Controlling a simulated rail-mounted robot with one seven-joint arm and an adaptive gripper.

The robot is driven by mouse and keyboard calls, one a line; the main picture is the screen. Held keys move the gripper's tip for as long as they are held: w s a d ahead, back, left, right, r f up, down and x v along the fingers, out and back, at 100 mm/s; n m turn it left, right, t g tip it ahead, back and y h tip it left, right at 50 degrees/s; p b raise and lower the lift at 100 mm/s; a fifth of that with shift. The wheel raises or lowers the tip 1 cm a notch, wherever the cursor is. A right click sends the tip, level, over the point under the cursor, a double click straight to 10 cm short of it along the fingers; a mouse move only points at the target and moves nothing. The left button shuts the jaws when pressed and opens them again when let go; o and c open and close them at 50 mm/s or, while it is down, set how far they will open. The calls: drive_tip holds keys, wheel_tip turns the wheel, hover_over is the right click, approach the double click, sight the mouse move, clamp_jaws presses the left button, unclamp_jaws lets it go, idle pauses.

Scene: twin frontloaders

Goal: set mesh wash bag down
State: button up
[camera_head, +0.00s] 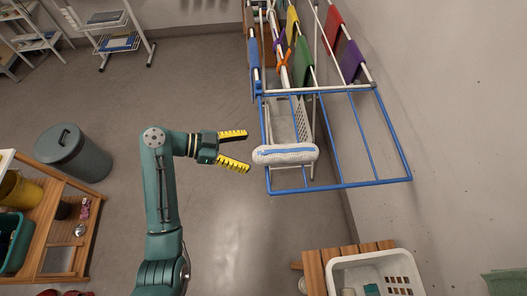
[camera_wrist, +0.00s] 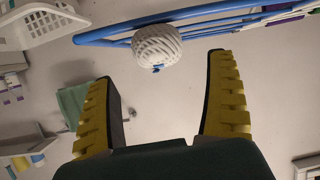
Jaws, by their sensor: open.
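The mesh wash bag (camera_head: 285,154), a white rolled bundle with a blue stripe, lies across the blue bars of the drying rack (camera_head: 340,185). In the wrist view the bag (camera_wrist: 157,45) shows end-on as a round white netted shape against the blue rack bars (camera_wrist: 205,14). My gripper (camera_head: 240,150) is open and empty, with its yellow ridged fingers spread to the left of the bag. A small gap shows between the fingertips and the bag. In the wrist view my gripper (camera_wrist: 165,65) has the bag beyond its fingertips, with nothing between the fingers.
Coloured cloths (camera_head: 303,60) hang on the rack's far part. A white basket (camera_head: 408,268) stands on a wooden stool at the lower right. A grey lidded bin (camera_head: 82,160) and wooden shelf (camera_head: 50,225) are at left. The floor between is clear.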

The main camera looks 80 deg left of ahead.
drive_tip(key=v, duration=0.4)
drive_tip(key=shift+w, duration=0.1)
